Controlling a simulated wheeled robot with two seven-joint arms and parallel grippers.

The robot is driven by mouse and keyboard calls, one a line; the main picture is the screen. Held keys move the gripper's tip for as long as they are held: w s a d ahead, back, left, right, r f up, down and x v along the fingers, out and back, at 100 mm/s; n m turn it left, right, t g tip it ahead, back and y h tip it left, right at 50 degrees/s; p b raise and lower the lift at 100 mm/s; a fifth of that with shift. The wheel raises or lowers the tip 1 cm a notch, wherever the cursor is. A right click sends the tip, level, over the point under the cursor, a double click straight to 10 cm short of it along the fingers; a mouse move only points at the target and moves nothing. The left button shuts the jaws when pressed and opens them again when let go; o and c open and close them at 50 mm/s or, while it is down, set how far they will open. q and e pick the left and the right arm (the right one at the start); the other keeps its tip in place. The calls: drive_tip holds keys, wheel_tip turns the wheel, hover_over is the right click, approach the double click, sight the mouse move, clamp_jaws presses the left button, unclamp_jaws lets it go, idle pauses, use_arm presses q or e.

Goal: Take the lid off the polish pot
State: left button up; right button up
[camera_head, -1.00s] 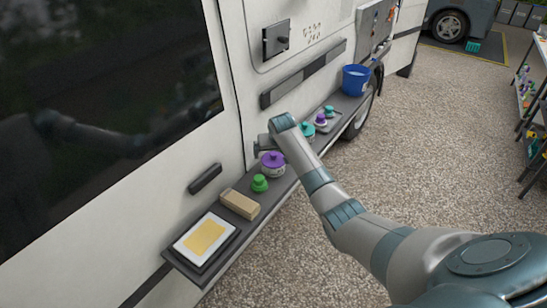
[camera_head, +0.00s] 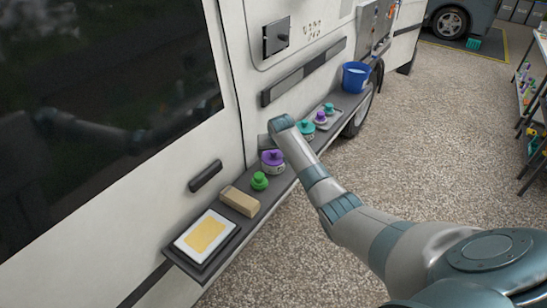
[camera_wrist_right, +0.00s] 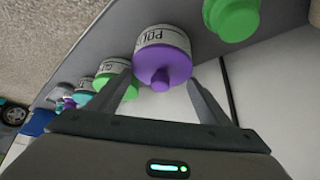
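The polish pot (camera_head: 273,168) is a white, labelled pot with a purple knobbed lid (camera_head: 272,156), standing on the grey shelf along the van's side. In the right wrist view the pot (camera_wrist_right: 160,36) shows at top centre, with its purple lid (camera_wrist_right: 163,68) towards the camera. The lid is on the pot. My right gripper (camera_wrist_right: 161,82) is open, its two fingers spread to either side of the lid's knob, with nothing gripped. Whether a finger touches the lid I cannot tell. In the head view my wrist mostly hides this gripper. My left gripper is not in view.
A green-lidded item (camera_head: 259,181), a tan block (camera_head: 239,201) and a tray with a yellow pad (camera_head: 178,240) stand on the near side of the pot. Beyond it are a teal-lidded pot (camera_head: 305,131), a small tray of little pots and a blue bucket (camera_head: 356,77). The van wall runs close behind.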

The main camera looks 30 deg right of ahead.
drive_tip(key=shift+r, duration=0.1)
idle(0.3)
drive_tip(key=shift+r+b, duration=0.4)
drive_tip(key=shift+r, duration=0.1)
drive_tip(key=r+b, duration=0.1)
drive_tip(key=d+r+b, duration=0.1)
drive_tip(key=r, duration=0.1)
drive_tip(key=shift+s+r, duration=0.1)
drive_tip(key=shift+s+d+r+b, duration=0.7)
drive_tip(key=shift+d+r, duration=0.4)
drive_tip(key=shift+d, duration=0.55)
drive_tip(key=shift+s+d+r+b, duration=0.65)
drive_tip(key=shift+d+r, duration=0.5)
drive_tip(key=shift+d, duration=0.5)
drive_tip(key=shift+s+d+r+b, duration=0.65)
drive_tip(key=shift+d+r, duration=0.45)
drive_tip(key=shift+d, duration=0.55)
